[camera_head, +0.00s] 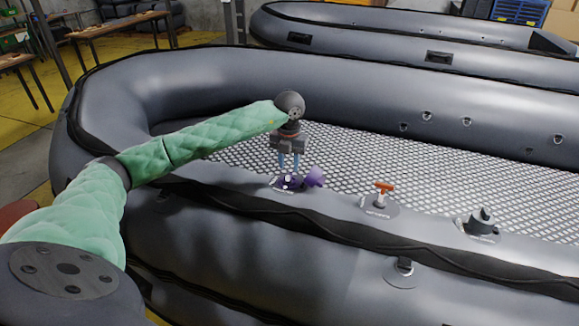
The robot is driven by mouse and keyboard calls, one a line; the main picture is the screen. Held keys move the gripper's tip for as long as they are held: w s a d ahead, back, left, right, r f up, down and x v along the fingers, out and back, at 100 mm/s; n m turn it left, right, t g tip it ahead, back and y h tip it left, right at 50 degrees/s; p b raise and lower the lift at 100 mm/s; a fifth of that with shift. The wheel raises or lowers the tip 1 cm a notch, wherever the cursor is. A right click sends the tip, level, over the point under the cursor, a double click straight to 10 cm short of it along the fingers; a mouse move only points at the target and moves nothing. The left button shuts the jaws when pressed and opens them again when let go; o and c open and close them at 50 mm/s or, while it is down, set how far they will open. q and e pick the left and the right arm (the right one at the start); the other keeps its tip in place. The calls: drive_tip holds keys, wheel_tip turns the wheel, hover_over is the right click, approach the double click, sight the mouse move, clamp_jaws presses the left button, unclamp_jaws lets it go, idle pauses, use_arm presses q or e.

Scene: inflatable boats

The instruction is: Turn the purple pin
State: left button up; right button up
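The purple valve with its pin (287,182) sits on top of the near tube of the grey inflatable boat (330,95). A purple cap (315,177) lies just to the right of it. My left gripper (288,167) points down over the purple valve, with its two bluish fingers apart and their tips at or just above the pin. Whether the fingers touch the pin is too small to tell. The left arm, in green quilted covering, reaches in from the left. My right gripper is not in view.
An orange T-shaped valve (383,190) and a black valve (482,222) stand on the same tube farther right. A small grey fitting (404,268) is on the tube's near side. A second boat (400,30) lies behind, and wooden benches (120,24) stand back left.

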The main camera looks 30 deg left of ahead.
sight(289, 174)
use_arm(q)
drive_tip(key=shift+f+p, duration=0.75)
drive_tip(key=shift+f, duration=1.05)
clamp_jaws()
